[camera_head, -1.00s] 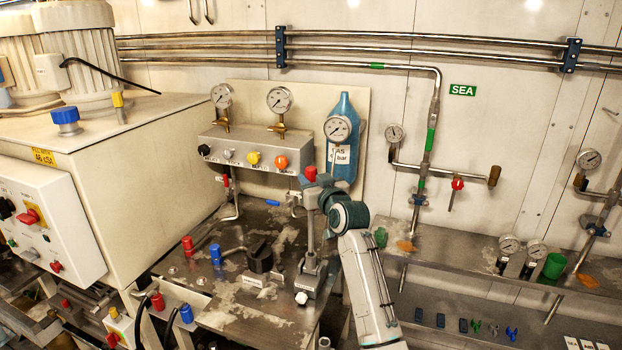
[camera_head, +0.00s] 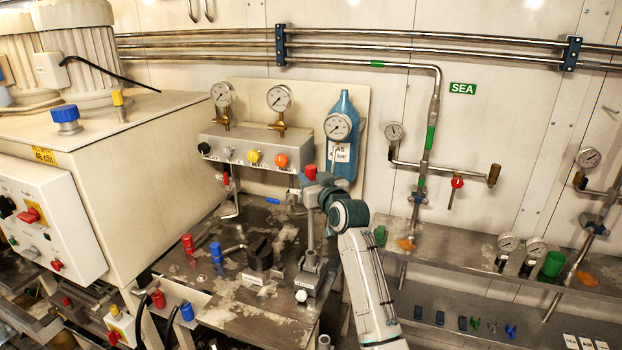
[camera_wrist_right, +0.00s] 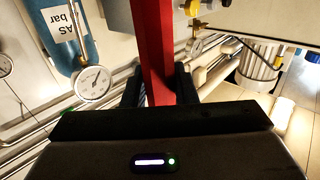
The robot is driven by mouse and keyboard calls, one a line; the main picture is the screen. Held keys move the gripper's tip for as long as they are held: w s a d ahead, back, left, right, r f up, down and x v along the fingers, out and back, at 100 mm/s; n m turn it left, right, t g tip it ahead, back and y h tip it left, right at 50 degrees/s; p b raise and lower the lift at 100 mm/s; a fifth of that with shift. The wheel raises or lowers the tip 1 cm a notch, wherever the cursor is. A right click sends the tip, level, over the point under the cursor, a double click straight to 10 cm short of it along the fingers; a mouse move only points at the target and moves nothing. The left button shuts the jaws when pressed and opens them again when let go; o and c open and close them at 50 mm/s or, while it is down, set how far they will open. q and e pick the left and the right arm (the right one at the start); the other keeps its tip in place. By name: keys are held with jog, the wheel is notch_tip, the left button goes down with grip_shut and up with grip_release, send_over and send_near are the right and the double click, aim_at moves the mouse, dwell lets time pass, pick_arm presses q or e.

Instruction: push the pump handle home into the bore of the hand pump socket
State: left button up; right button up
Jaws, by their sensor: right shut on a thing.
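The pump handle is an upright grey rod (camera_head: 311,232) with a red grip (camera_head: 310,171) on top. My right gripper (camera_head: 310,188) is shut on the red grip, which also shows between the two dark fingers in the right wrist view (camera_wrist_right: 157,45). The hand pump socket (camera_head: 309,281) is a grey block with a short upright tube, on the metal bench. The rod stands over the tube and looks in line with it. How deep its lower end sits in the bore cannot be told. My left gripper is not in view.
A gauge panel (camera_head: 254,148) and a blue bottle (camera_head: 344,108) with a gauge stand behind the handle. A black block (camera_head: 260,256) and red and blue capped fittings are to the left on the bench. A lower shelf (camera_head: 455,262) lies to the right.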

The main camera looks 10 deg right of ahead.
jog(key=shift+r+p, duration=0.1)
jog(key=shift+p, duration=0.2)
dwell(0.5)
jog(key=shift+f+b, duration=1.8)
jog(key=shift+f, duration=1.05)
jog(key=o, duration=0.9)
jog(key=shift+s, duration=0.15)
jog(key=shift+s+f, duration=0.15)
jog(key=shift+s, duration=0.15)
jog(key=s+b, duration=0.1)
jog(key=s, duration=0.2)
jog(key=s+d, duration=0.1)
jog(key=s, duration=0.2)
jog(key=s+d+b, duration=0.1)
jog(key=s, duration=0.3)
jog(key=shift+r+b, duration=0.2)
jog(key=shift+b, duration=0.15)
